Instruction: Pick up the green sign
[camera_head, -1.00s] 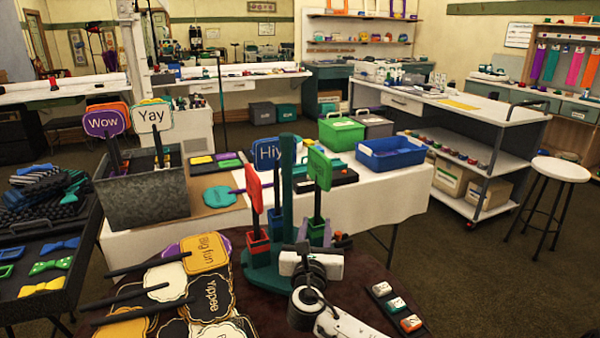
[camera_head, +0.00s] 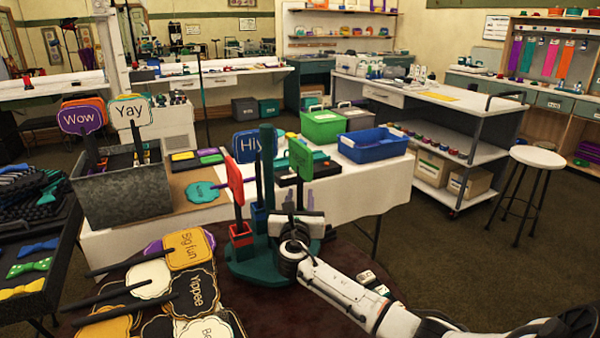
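The green sign (camera_head: 299,159) stands upright on a dark stick in the teal stand (camera_head: 268,150), at the stand's right side. Its lower stick and holder are hidden behind my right gripper. My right gripper (camera_head: 296,214) is directly in front of the stick, below the sign's board. I cannot tell whether its fingers touch or close around the stick. A red sign (camera_head: 234,177) and a blue Hiya sign, partly covered (camera_head: 245,146), stand in the same stand. My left gripper is not in view.
A dark round table bears the stand and a pile of signs, including a yellow one (camera_head: 188,249). Behind are a metal box (camera_head: 122,190) of signs, a green bin (camera_head: 322,127) and a blue bin (camera_head: 372,145) on a white-covered table. A stool (camera_head: 537,158) stands at right.

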